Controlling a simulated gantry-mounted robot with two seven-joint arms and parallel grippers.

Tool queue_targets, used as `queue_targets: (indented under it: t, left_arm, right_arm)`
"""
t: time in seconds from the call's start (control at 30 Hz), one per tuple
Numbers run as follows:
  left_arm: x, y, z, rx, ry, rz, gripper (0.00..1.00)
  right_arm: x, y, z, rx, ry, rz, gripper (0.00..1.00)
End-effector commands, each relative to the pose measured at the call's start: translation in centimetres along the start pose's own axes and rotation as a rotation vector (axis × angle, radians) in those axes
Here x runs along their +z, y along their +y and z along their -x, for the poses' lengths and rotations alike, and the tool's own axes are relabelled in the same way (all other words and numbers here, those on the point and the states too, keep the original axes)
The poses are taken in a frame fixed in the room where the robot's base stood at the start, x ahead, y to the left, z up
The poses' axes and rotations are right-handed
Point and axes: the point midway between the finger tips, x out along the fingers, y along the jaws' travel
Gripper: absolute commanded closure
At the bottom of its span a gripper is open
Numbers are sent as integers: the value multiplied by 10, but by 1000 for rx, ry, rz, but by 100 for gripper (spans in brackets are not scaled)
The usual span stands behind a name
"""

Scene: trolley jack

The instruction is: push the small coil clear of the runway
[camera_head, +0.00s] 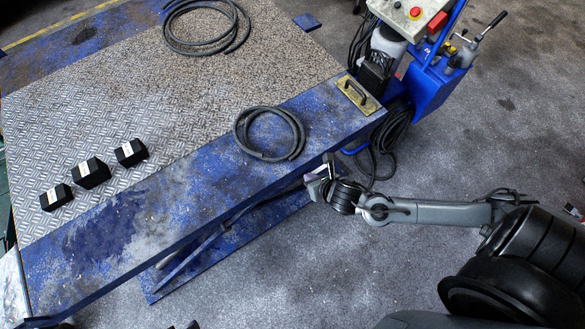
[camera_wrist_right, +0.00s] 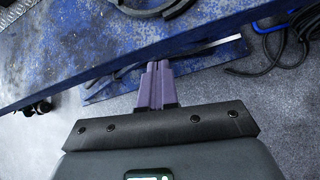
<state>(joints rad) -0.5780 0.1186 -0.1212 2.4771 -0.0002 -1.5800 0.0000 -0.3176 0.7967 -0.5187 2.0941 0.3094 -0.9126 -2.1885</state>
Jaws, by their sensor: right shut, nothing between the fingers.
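The small coil (camera_head: 269,155) is a dark hose loop. It lies flat on the blue runway (camera_head: 215,165), near the runway's right end in the head view. Its lower edge also shows at the top of the right wrist view (camera_wrist_right: 160,8). My right gripper (camera_head: 322,178) is just off the runway's near edge, below and right of the coil, apart from it. In the right wrist view its purple fingers (camera_wrist_right: 156,85) are together with nothing between them. A larger coil (camera_head: 205,25) lies on the grey tread plate further back. My left gripper is not visible.
Several black blocks with white labels (camera_head: 91,173) stand on the plate at the left. A yellow plate with a handle (camera_head: 357,95) is at the runway's right end. A blue pump unit (camera_head: 430,85) with cables stands beyond it. Grey floor (camera_head: 270,260) lies open in front.

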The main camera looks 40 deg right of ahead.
Motion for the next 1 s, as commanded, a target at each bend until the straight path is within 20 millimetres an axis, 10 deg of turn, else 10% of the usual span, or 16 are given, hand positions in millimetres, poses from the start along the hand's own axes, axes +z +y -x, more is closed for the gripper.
queue_targets:
  t: [1.0]
  left_arm:
    - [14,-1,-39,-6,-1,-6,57]
  right_arm:
    - [14,-9,-137,-1,-32,184,100]
